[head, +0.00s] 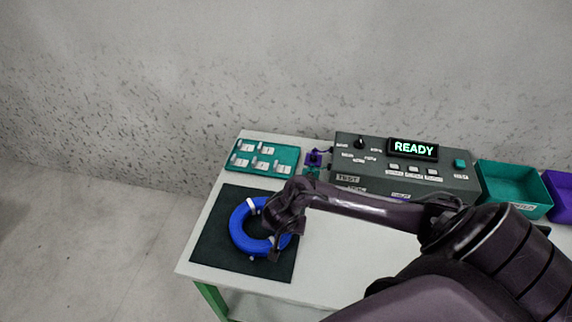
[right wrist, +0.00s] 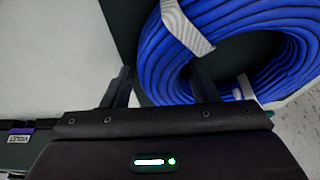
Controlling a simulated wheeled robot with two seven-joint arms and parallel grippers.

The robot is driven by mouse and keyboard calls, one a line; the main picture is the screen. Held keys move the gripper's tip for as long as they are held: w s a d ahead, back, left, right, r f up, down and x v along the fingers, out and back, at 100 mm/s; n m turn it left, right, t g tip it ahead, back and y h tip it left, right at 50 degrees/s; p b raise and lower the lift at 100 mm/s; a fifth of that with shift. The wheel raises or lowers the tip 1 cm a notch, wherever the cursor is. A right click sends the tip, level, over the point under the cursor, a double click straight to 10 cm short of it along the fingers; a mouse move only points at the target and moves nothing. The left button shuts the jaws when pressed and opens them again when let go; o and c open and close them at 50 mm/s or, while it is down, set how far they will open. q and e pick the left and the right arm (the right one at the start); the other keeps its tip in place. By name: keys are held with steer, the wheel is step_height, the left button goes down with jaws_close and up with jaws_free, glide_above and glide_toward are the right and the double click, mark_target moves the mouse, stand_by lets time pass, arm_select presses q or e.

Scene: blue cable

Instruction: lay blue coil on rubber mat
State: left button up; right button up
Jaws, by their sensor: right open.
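The blue coil (head: 241,236) lies flat on the dark rubber mat (head: 217,262) at the left end of the table. White ties band it in places. My right gripper (head: 275,233) is over the coil's right side in the head view and hides part of it. In the right wrist view the coil (right wrist: 233,33) fills the upper right. There the open fingers of my right gripper (right wrist: 163,88) stand apart at the coil's near edge, with no cable seen clasped between them. The mat (right wrist: 128,25) shows beneath. My left gripper is not in view.
A teal board with white labelled pieces (head: 285,153) lies behind the mat. A grey test box (head: 375,168) with a READY display stands at the back. Teal (head: 518,183) and purple (head: 562,190) bins are at the right. White tabletop (head: 345,250) is clear beside the mat.

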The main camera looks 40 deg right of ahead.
steer(key=p+v, duration=0.7)
steer(key=v, duration=0.5)
steer(key=shift+r+p, duration=0.2)
steer(key=shift+p, duration=0.1)
steer(key=shift+w, duration=0.1)
